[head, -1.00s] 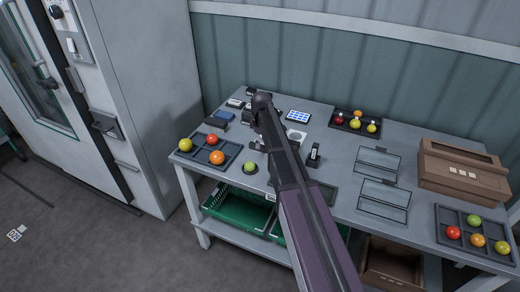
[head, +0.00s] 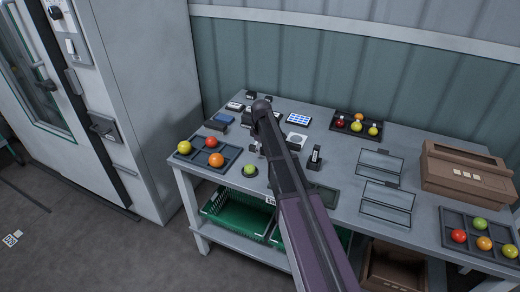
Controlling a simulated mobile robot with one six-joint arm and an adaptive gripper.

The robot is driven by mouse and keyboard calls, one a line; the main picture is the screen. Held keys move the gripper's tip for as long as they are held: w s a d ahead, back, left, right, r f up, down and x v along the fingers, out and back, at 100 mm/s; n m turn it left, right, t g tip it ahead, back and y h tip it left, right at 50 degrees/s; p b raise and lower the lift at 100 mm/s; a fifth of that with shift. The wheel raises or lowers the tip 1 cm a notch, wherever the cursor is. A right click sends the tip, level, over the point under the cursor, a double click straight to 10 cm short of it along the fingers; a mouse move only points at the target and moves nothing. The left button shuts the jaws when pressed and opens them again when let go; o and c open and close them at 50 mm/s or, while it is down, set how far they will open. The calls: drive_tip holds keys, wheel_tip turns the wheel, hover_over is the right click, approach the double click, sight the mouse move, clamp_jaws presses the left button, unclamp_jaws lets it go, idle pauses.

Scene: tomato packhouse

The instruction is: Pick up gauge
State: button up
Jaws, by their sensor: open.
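I cannot tell for sure which item is the gauge. A small black upright device (head: 315,156) stands just right of my arm. A pale square device with a round face (head: 297,142) lies behind it, also right of the arm. Small dark items (head: 251,95) lie at the back left of the table. My gripper (head: 256,149) is mostly hidden behind my own arm, low over the left middle of the table. It is open, and I see nothing held. A green tomato (head: 250,169) sits on a small dark round base close in front of it.
The grey table (head: 340,208) carries a left tomato tray (head: 232,152), a back tray (head: 338,125), a blue-screened device (head: 298,119), framed clear panels (head: 385,204), a brown box (head: 468,172) and a right tray (head: 447,216). Green crates (head: 221,222) stand below. A tall cabinet (head: 150,90) is left.

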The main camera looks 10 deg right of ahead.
clamp_jaws()
drive_tip(key=shift+r, duration=0.15)
wheel_tip(320, 180, up, 4)
drive_tip(key=p, duration=0.4)
drive_tip(key=shift+f, duration=0.2)
drive_tip(key=s, duration=1)
drive_tip(key=s+a+r+p, duration=0.1)
drive_tip(key=s, duration=0.5)
